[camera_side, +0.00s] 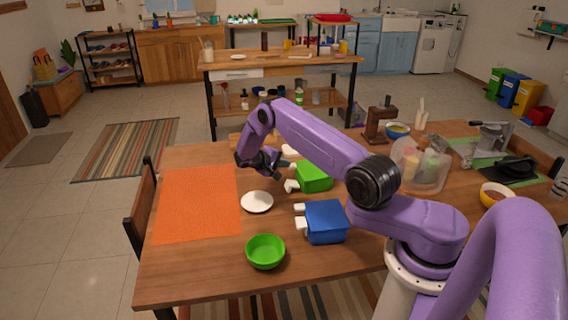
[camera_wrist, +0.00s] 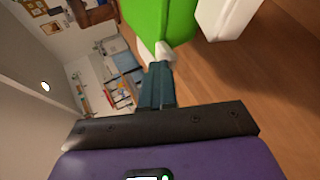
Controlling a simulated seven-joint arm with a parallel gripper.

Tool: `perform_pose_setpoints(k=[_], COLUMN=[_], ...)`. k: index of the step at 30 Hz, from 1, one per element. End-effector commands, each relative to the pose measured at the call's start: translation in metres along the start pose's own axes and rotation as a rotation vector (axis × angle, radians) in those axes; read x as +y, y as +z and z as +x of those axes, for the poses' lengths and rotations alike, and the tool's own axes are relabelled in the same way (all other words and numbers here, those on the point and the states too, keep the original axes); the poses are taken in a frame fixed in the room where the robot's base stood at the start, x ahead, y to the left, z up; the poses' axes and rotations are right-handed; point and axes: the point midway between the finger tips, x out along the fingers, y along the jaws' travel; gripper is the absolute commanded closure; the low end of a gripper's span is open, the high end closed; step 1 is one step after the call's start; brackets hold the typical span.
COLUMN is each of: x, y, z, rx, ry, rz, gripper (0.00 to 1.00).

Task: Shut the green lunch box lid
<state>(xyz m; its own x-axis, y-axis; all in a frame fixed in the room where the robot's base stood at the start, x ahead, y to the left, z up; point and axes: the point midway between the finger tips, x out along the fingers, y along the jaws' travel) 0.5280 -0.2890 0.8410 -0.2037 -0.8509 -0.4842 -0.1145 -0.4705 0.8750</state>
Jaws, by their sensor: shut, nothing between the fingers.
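The green lunch box (camera_side: 314,177) stands on the wooden table, just right of my gripper. White parts stick out at its left side; one (camera_side: 291,186) shows near its lower left corner. Whether its lid is open or shut is not clear from here. In the wrist view the green box (camera_wrist: 160,18) is at the top, with a white part (camera_wrist: 225,17) to its right. My gripper (camera_side: 283,174) is low beside the box. In the wrist view its fingers (camera_wrist: 158,72) are together, empty, with the tip at or very near a small white part (camera_wrist: 164,52); contact is unclear.
A blue box (camera_side: 326,222) with white parts stands in front of the green one. A white plate (camera_side: 257,202), a green bowl (camera_side: 265,251) and an orange mat (camera_side: 195,205) lie to the left. A clear container (camera_side: 420,172) stands to the right, behind my arm.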

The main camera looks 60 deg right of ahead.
Motion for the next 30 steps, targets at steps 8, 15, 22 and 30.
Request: perform_pose_setpoints(k=[8, 15, 22, 30], x=[0.003, 0.034, 0.030, 0.026], y=[0.001, -0.001, -0.002, -0.003], z=[-0.002, -0.019, -0.068, -0.109], rx=[0.000, 0.002, 0.005, 0.003], ry=[-0.007, -0.002, -0.001, -0.001], rz=[-0.001, 0.002, -0.001, 0.000], gripper=[1.00, 1.00, 1.00, 1.00])
